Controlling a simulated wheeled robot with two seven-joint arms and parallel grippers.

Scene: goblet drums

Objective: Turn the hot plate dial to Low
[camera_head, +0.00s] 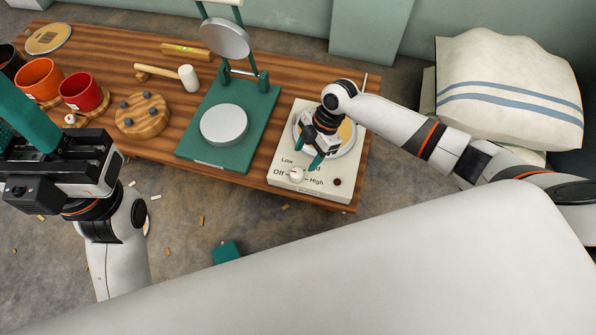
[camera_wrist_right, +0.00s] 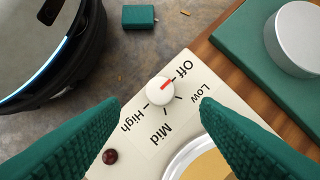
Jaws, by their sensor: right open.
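The hot plate (camera_head: 280,185) is a cream box at the right end of the wooden table, with a round plate on top. Its white dial (camera_wrist_right: 158,91) has a red mark pointing at Off, with Low, Mid and High printed around it. The dial also shows at the front of the box in the head view (camera_head: 296,174). My right gripper (camera_head: 311,161) is open above the hot plate. In the right wrist view its green fingers stand wide apart on either side of the dial, with no visible contact. My left gripper (camera_head: 22,118) is at the left edge, its fingertips cut off.
A green press (camera_head: 238,148) with a silver disc stands left of the hot plate. A mallet (camera_head: 187,78), a round wooden block (camera_head: 142,116) and orange and red cups (camera_head: 80,92) lie further left. A small dark red light (camera_wrist_right: 110,157) sits near High.

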